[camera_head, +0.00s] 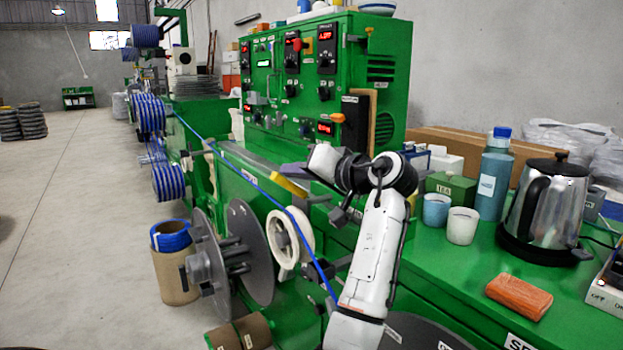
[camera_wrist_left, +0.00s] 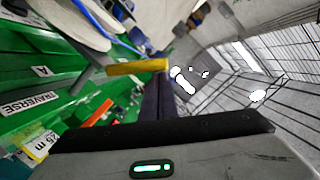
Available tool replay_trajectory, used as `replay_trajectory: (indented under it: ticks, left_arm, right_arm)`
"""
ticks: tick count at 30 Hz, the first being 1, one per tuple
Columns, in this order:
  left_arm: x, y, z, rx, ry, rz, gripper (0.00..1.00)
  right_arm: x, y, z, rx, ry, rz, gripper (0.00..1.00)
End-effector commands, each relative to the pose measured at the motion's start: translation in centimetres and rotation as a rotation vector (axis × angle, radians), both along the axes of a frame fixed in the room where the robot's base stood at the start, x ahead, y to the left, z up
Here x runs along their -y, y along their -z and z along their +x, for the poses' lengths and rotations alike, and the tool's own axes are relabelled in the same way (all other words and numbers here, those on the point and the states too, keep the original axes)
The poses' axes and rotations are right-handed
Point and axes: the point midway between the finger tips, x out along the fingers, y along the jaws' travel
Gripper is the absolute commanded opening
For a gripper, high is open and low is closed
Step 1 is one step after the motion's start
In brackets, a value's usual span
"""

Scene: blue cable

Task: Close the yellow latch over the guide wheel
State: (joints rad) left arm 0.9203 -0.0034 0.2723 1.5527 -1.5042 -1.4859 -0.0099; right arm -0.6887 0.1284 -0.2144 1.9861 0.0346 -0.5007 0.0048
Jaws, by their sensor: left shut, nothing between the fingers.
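The yellow latch (camera_head: 289,184) is a short bar set on the green machine, behind the cream guide wheel (camera_head: 290,238) in the head view. The blue cable (camera_head: 262,190) runs diagonally down past the latch and the wheel. My left gripper (camera_head: 292,169) is shut and empty, its dark fingers close beside the latch. In the left wrist view the yellow bar (camera_wrist_left: 137,67) lies just left of the fingertips (camera_wrist_left: 160,88), very near them; I cannot tell whether they touch. The wheel's pale edge (camera_wrist_left: 78,22) shows at upper left there. My right gripper is not in view.
The green control cabinet (camera_head: 326,80) stands behind the gripper. Grey spool discs (camera_head: 250,250) are left of the wheel. On the green bench to the right are a kettle (camera_head: 547,205), a blue bottle (camera_head: 492,185), cups (camera_head: 462,226) and an orange block (camera_head: 519,296).

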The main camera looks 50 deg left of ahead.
Motion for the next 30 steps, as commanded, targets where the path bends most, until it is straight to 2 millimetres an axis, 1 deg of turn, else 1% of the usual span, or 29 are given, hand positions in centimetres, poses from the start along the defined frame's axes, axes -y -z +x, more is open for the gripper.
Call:
replay_trajectory:
  ticks: [1,5,10,18,20,30]
  left_arm:
    - [-0.4,0.7,-0.5,0.049,-0.007,-0.005,0.0]
    - [-0.8,1.3,-1.4,0.172,-0.014,-0.015,0.0]
    - [-0.9,2.2,-2.3,0.326,-0.014,-0.03,0.0]
    - [-0.9,3.4,-3.2,0.526,-0.012,-0.048,0.0]
    - [-0.9,3.6,-3.3,0.56,-0.012,-0.051,0.0]
    - [-1.0,4.2,-3.7,0.549,-0.012,-0.048,0.0]
  right_arm:
    - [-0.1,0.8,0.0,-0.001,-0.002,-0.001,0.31]
    - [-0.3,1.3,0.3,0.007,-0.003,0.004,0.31]
    - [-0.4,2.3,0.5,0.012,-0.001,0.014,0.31]
    - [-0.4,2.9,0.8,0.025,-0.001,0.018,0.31]
    - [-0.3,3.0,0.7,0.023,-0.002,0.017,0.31]
    - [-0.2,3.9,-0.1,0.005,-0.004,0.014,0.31]
